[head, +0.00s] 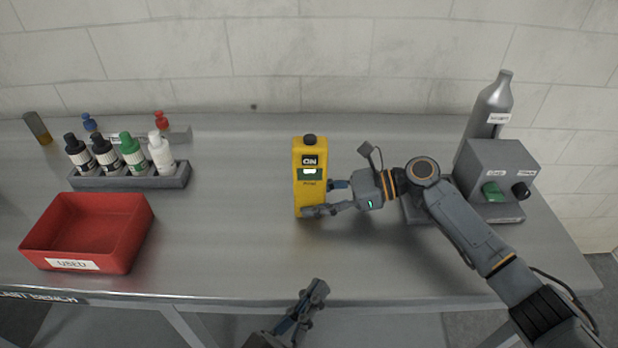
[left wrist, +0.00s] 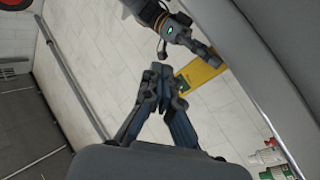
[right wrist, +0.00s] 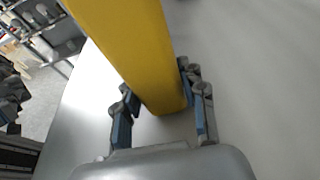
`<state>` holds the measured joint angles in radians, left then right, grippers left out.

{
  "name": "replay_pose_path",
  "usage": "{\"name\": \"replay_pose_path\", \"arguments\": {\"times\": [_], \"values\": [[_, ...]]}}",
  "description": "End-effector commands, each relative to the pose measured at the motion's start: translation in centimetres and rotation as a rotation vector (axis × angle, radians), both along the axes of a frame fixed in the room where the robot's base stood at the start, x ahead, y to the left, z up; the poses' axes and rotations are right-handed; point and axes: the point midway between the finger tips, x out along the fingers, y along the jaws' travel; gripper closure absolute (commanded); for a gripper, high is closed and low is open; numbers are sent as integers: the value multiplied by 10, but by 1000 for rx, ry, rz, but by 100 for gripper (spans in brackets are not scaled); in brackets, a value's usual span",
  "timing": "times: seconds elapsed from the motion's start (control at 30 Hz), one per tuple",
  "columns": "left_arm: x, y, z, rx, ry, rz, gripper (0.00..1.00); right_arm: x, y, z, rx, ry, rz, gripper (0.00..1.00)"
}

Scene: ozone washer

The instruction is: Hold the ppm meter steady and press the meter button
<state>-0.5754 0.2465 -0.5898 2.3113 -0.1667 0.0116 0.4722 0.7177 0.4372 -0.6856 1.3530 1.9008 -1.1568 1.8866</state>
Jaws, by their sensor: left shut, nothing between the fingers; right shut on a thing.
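The yellow ppm meter (head: 309,196) stands upright on the bench in the head view. It has a dark button (head: 310,140) on top, an "ON" label and a small lit display. My right gripper (head: 324,198) is shut on its lower part from the right; the right wrist view shows the yellow body (right wrist: 135,50) between the fingers (right wrist: 160,108). My left gripper (head: 318,290) is shut and empty at the bench's front edge, below and apart from the meter. In the left wrist view its fingertips (left wrist: 160,72) are together, with the meter (left wrist: 201,72) beyond them.
A red "USED" tray (head: 140,235) and a rack (head: 130,180) of several bottles stand at the left. A grey device (head: 503,165) with green and black knobs and a grey cylinder (head: 490,110) stand at the right. The bench between tray and meter is clear.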

Motion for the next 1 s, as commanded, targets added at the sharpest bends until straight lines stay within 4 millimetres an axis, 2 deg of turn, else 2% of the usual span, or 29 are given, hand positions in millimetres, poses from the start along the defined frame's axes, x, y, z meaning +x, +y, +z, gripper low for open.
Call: {"name": "replay_pose_path", "arguments": {"times": [0.03, 0.2, 0.4, 0.67, 1.0], "values": [[12, 1, 12, 41, -86, 9, 100, 0, 0, 1, 1, -1, 0, 76], [42, 6, 55, 178, -371, 66, 100, 0, 0, 1, 1, -1, -1, 76], [62, 11, 92, 287, -597, 140, 100, 0, 0, 1, 1, 0, 0, 76], [78, 13, 102, 319, -657, 163, 100, 0, 0, 1, 1, 0, 0, 76], [125, 13, 102, 318, -655, 164, 100, 0, 0, 1, 1, -1, -1, 76]]}}
